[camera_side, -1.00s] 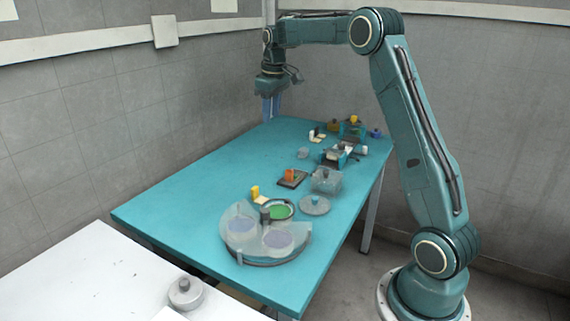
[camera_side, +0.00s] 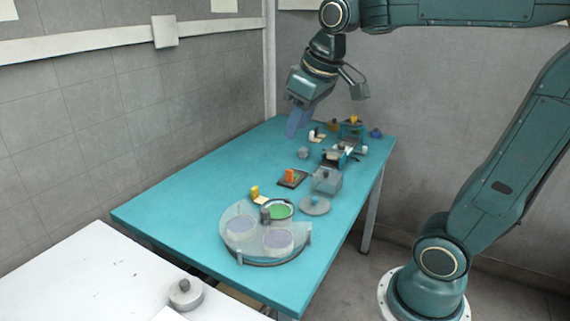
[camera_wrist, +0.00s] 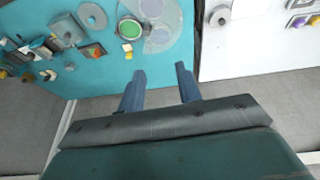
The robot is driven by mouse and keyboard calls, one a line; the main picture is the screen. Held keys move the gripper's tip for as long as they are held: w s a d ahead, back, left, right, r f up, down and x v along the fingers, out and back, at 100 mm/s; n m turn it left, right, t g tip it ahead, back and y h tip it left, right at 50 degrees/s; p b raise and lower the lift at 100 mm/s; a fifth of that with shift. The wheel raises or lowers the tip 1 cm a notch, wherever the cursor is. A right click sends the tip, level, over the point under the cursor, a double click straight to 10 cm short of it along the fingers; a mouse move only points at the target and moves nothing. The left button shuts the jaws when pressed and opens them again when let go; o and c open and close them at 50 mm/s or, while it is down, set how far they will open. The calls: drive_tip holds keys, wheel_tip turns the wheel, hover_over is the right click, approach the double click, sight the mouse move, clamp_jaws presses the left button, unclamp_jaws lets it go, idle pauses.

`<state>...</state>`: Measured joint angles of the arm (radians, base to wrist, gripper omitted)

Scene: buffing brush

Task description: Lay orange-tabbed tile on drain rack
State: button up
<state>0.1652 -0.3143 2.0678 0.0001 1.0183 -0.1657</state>
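An orange tab (camera_side: 290,174) stands upright on a small dark-edged tray or plate (camera_side: 299,182) near the middle of the teal table; the tile under it is too small to make out. The same dark piece shows in the wrist view (camera_wrist: 93,50). My gripper (camera_side: 295,134) hangs above the far part of the table, tilted. In the wrist view its two blue fingers (camera_wrist: 158,80) are spread apart with nothing between them.
A clear-covered round turntable (camera_side: 262,236) stands at the near end. A yellow-tabbed tile (camera_side: 259,197), a green dish (camera_side: 279,210), a grey disc (camera_side: 314,205) and a clear box (camera_side: 327,181) are close by. The table's left side is clear. A white table (camera_side: 100,270) adjoins in front.

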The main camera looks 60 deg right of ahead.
drive_tip(key=s+a+f, duration=0.2)
drive_tip(key=s+f, duration=0.1)
drive_tip(key=s, duration=0.3)
drive_tip(key=s+a+f+t, duration=0.1)
drive_tip(key=s+a+f, duration=0.2)
drive_tip(key=s, duration=0.2)
drive_tip(key=shift+s+y, duration=0.3)
drive_tip(key=shift+s, duration=0.1)
